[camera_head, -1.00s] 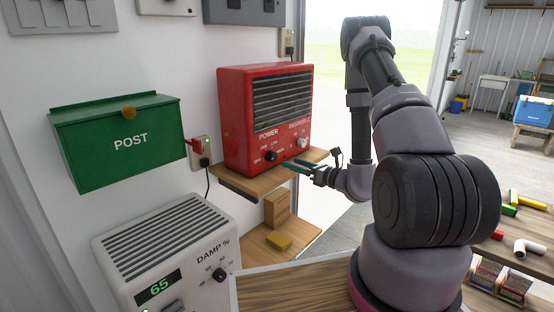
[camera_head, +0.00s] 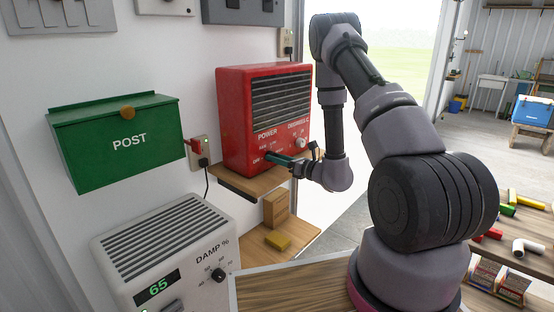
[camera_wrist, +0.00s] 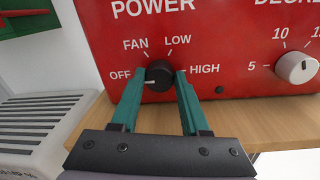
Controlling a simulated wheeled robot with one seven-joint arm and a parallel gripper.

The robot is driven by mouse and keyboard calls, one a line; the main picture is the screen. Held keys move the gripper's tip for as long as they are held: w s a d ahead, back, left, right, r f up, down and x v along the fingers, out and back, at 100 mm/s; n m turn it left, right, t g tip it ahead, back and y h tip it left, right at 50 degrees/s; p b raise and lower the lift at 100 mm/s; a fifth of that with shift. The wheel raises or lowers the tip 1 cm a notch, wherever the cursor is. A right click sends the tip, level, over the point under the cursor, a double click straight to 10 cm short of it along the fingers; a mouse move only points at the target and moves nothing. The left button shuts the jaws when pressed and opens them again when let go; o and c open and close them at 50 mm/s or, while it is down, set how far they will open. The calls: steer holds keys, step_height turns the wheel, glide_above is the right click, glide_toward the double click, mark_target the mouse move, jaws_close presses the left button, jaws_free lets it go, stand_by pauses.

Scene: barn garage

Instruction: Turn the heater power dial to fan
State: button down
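The red heater (camera_head: 235,115) stands on a wooden shelf. Its black power dial (camera_wrist: 159,75) shows in the wrist view between the labels OFF, FAN, LOW and HIGH. The dial's white mark points left, toward OFF. My gripper (camera_wrist: 160,73) has its two teal fingers on the left and right sides of the dial, around it. The fingers look open, with a small gap on the right; contact on the left cannot be told. In the head view my gripper (camera_head: 268,156) covers the dial.
A white temperature dial (camera_wrist: 297,67) is to the right on the heater. The wooden shelf (camera_wrist: 240,120) lies under my gripper.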

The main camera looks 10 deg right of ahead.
steer(key=shift+m, duration=0.4)
steer(key=m, duration=0.5)
steer(key=shift+d+f, duration=0.1)
steer(key=m, duration=0.6)
steer(key=shift+f, duration=0.1)
steer(key=shift+m+t, duration=0.3)
steer(key=shift+c, duration=2)
jaws_free()
steer(key=v, duration=1)
steer(key=shift+s+d, duration=0.2)
steer(key=shift+s, duration=0.15)
